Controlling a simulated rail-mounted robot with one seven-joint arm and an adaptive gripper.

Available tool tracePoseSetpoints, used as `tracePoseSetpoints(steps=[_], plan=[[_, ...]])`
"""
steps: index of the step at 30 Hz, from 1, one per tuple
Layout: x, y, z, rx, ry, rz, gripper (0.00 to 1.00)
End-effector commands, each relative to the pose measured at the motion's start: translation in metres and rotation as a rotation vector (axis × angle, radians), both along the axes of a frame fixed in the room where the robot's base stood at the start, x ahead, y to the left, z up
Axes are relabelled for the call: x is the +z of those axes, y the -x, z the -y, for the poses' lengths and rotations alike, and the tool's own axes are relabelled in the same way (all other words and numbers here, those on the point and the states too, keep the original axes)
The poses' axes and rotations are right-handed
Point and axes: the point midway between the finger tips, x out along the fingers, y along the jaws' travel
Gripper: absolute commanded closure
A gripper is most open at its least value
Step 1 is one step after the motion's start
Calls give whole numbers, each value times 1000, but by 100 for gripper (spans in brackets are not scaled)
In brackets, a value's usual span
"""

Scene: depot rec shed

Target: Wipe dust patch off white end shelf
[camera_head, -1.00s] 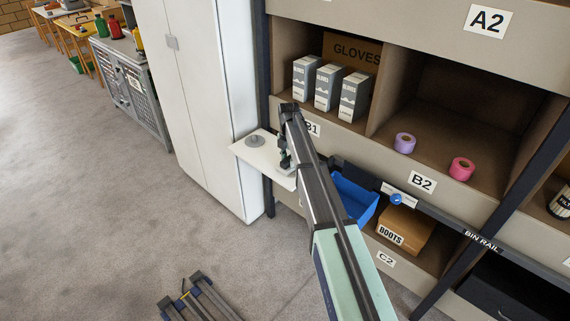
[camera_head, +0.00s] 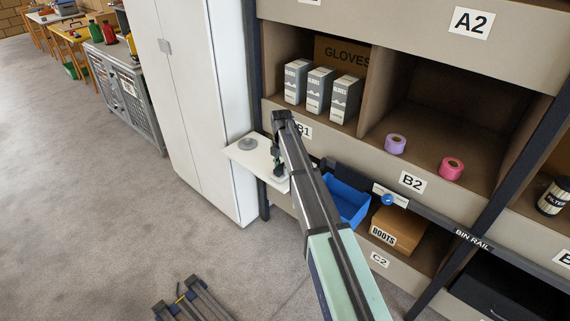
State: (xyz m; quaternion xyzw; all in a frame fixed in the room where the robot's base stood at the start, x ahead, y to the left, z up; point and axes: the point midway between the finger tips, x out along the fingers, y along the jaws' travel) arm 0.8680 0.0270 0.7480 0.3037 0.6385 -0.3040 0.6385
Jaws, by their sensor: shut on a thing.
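The white end shelf (camera_head: 245,155) is a small flat board between the tall white cabinet and the bin rack. A grey round patch or disc (camera_head: 247,143) lies on its left back part; I cannot tell whether it is dust or a solid thing. My gripper (camera_head: 278,172) points down over the right part of the shelf, to the right of the grey round patch. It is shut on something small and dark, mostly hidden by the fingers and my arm. I cannot tell whether that thing touches the shelf.
A white cabinet (camera_head: 190,90) stands left of the shelf. A dark slatted thing (camera_head: 190,302) lies on the floor.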

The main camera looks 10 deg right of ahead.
Motion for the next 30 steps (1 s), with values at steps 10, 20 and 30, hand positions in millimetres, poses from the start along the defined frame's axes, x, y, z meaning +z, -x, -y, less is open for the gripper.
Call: tracePoseSetpoints(steps=[10,20,30], plan=[[0,21,-20,-5,0,-1,93],[0,0,-4,1,0,0,93],[0,-19,14,9,0,0,93]])
